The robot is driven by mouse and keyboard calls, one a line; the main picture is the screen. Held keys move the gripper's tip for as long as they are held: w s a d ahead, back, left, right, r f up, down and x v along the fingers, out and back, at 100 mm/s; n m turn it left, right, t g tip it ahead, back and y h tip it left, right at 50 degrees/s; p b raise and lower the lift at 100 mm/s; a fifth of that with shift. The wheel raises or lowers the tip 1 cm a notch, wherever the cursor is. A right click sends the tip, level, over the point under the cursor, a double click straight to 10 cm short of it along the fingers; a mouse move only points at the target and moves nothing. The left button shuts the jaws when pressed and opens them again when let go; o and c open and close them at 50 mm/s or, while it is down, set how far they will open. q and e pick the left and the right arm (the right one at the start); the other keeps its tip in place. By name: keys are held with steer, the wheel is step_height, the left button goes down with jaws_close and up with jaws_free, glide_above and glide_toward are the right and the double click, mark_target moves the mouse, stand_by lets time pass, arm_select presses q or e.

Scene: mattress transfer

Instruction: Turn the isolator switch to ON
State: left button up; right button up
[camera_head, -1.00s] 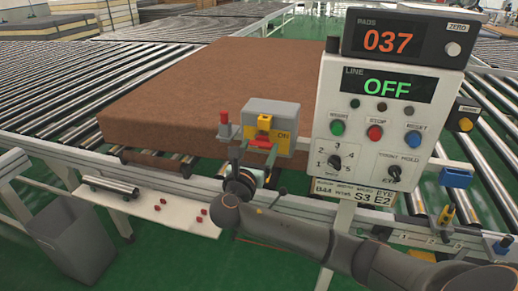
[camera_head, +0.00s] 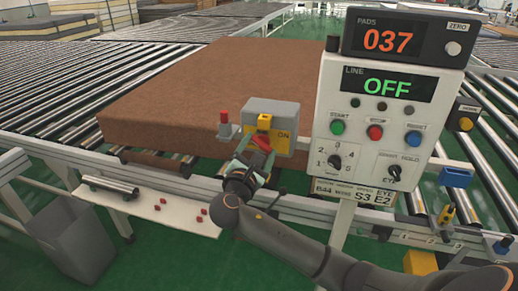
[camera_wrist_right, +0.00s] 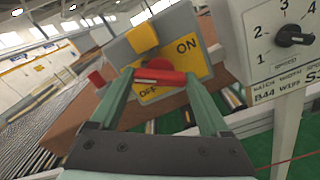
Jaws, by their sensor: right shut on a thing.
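The isolator is a grey box (camera_head: 283,107) with a yellow face plate (camera_head: 284,138), mounted on the conveyor's front rail. Its red handle (camera_head: 262,144) sits in front of the plate, slanting down to the right in the head view. In the right wrist view the plate reads ON at upper right and OFF at lower left, with the red handle (camera_wrist_right: 160,77) between them. A yellow block (camera_wrist_right: 142,40) sits above the handle. My right gripper (camera_head: 256,149) is shut on the red handle, one finger at each end. My left gripper is out of view.
A control panel (camera_head: 347,118) stands close right of the isolator, its LINE display showing OFF. A brown mattress (camera_head: 190,85) lies on rollers behind. A white shelf (camera_head: 150,208) with several small red pieces and a grey bin (camera_head: 75,240) are at lower left.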

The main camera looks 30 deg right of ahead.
steer(key=m, duration=0.3)
steer(key=shift+f+b, duration=0.15)
steer(key=shift+b, duration=0.15)
steer(key=m+b, duration=0.1)
steer(key=m, duration=0.1)
steer(key=shift+m, duration=0.3)
steer(key=m+b, duration=0.3)
steer(key=m, duration=0.2)
steer(key=shift+m, duration=0.4)
steer(key=o, duration=1.2)
